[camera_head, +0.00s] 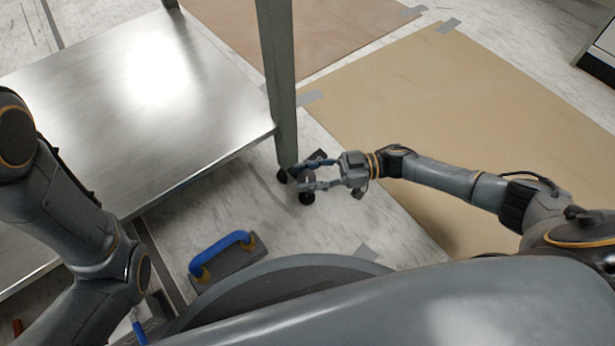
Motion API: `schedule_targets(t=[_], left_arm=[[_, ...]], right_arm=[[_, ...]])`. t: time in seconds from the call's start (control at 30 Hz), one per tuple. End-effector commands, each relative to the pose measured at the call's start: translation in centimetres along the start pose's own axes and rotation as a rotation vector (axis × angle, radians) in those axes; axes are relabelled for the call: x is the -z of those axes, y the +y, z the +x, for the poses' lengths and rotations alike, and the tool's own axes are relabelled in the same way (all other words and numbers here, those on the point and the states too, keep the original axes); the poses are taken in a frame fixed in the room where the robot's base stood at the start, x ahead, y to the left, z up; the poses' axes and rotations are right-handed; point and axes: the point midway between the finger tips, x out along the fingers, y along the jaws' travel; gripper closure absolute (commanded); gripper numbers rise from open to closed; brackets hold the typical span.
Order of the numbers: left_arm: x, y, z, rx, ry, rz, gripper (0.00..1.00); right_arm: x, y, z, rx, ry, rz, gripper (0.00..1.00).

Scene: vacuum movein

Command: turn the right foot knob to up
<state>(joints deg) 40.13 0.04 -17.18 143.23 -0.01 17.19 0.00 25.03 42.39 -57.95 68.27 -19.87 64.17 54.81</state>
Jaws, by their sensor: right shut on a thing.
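The right foot knob (307,176) is a small dark part low on the grey metal leg (278,80), close to the floor. My right gripper (300,177) reaches in from the right with its two fingers on either side of the knob, shut on it. The fingers partly cover the knob, and I cannot tell which way it is turned. A dark round wheel (307,198) shows just below the fingers, and another shows at the left of the leg's foot. My left arm is at the left edge, but its gripper is not in view.
A shiny metal shelf (190,145) extends left from the leg. A blue-handled float tool (225,255) lies on the pale marbled floor in front. Brown protective board (480,100), taped at its edges, covers the floor to the right. Floor is open around the foot.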

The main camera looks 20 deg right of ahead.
Motion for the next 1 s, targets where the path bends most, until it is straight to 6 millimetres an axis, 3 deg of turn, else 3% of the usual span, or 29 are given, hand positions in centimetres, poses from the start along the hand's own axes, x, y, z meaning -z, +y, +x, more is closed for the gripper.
schedule_targets(t=[0.4, 1.0], left_arm=[[0.25, 0.17, -0.8, 0.0, -0.001, 0.0, 0.44], [0.27, 0.18, -0.82, 0.0, -0.001, -0.001, 0.44]], right_arm=[[-0.05, 0.21, 0.17, 0.376, -0.003, -0.002, 0.92], [-0.05, 0.04, 0.15, 0.596, -0.001, 0.0, 0.92]])
